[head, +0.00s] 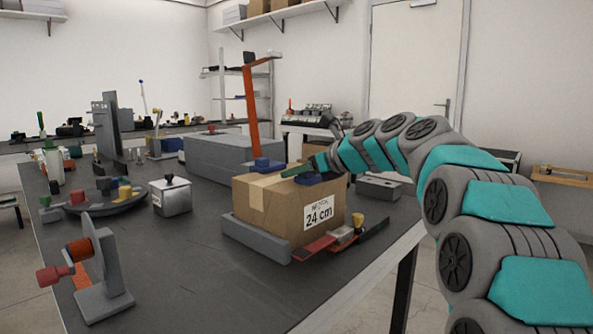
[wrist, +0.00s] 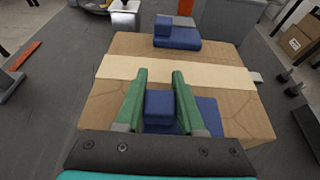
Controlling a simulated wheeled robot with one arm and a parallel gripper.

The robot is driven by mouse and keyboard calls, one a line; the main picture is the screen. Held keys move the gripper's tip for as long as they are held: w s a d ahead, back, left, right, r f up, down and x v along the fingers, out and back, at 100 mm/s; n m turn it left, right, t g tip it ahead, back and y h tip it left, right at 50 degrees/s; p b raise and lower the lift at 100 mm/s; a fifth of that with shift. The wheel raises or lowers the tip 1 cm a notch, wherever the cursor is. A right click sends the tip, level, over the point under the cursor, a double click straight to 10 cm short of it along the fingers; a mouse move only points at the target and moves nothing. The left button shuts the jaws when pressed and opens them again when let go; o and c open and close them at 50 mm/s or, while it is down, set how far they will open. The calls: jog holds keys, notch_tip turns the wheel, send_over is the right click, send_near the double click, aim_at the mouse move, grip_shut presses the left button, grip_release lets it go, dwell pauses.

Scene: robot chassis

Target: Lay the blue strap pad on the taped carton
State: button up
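The taped carton (head: 280,212) is brown, with a pale tape strip (wrist: 185,72) across its top and a "24 cm" label. A blue strap pad (wrist: 160,106), a raised block on a flat base, is between the green fingers of my gripper (wrist: 159,76). The fingers look close against both sides of the block. The pad also shows in the head view (head: 313,181), at the carton's near right top edge; I cannot tell whether it touches the top. A second blue pad (wrist: 177,38) sits at the carton's far side, beyond the tape; it shows in the head view (head: 262,164).
The carton stands in a grey low fixture (head: 255,238). A red flat piece (head: 314,247) and a yellow-knobbed part (head: 357,222) lie in front. A tall orange post (head: 251,115) rises behind. A grey box (head: 171,195) and a round tray (head: 100,206) stand left. The front middle of the table is clear.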

jog(key=o, duration=0.4)
jog(key=shift+r, duration=0.15)
jog(key=v, duration=1.2)
